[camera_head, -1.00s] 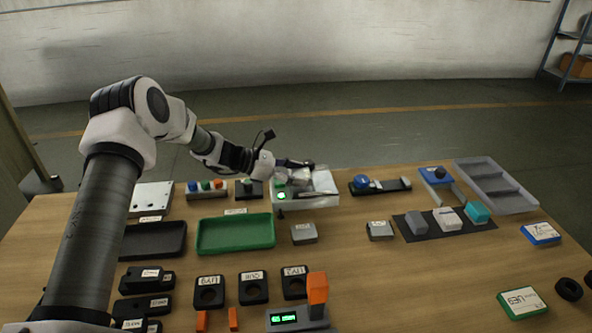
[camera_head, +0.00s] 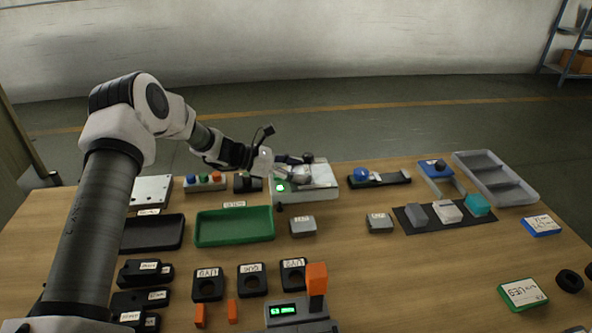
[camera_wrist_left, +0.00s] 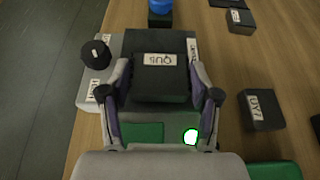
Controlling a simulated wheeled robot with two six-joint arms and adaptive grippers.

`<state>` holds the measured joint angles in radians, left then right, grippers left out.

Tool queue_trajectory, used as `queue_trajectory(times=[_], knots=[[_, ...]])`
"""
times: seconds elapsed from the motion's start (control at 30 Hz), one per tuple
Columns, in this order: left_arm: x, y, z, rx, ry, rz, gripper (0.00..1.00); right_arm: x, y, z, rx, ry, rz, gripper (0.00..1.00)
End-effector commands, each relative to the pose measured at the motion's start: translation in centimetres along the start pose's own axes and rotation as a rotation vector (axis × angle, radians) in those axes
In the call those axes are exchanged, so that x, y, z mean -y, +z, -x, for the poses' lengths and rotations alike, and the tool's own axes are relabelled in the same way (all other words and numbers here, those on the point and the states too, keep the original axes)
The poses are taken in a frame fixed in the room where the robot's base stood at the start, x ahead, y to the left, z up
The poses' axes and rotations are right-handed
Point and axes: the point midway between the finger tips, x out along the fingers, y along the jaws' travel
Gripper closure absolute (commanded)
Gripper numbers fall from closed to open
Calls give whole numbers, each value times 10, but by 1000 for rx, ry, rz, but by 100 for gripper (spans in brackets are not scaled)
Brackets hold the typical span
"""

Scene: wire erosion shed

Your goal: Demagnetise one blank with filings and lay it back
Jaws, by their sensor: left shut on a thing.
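My left gripper (camera_head: 290,168) is over the pale grey device (camera_head: 316,193) at the back of the table. In the left wrist view its fingers (camera_wrist_left: 160,82) are shut on a dark blank labelled like QU8 (camera_wrist_left: 165,88). The blank is over the device, which has a dark top and a lit green lamp (camera_wrist_left: 190,136). I cannot tell whether the blank touches it. Two other grey blanks lie on the table, one (camera_head: 302,226) in front of the device and one (camera_head: 379,223) to its right. Filings are too small to make out. My right gripper is not in view.
A green tray (camera_head: 235,240) and a black tray (camera_head: 152,247) lie left of the blanks. A black mat (camera_head: 403,225) with three blocks and a grey compartment tray (camera_head: 515,198) are at right. A button box (camera_head: 205,187) stands left of the device.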

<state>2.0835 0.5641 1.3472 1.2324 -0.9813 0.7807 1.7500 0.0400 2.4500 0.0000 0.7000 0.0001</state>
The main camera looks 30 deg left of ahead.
Motion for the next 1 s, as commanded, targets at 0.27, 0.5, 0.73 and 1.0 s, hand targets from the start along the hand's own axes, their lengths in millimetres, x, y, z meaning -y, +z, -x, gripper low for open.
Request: queue_trajectory(times=[0.27, 0.5, 0.73, 1.0], knots=[[0, 1, 0, 2, 1, -1, 96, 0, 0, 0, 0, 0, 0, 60], [0, 2, -8, 1, 0, -1, 96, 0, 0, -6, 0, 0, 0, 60], [0, 8, -20, 1, 0, -3, 96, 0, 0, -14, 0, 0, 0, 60], [0, 11, -24, 2, 1, -1, 96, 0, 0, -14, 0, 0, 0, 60]])
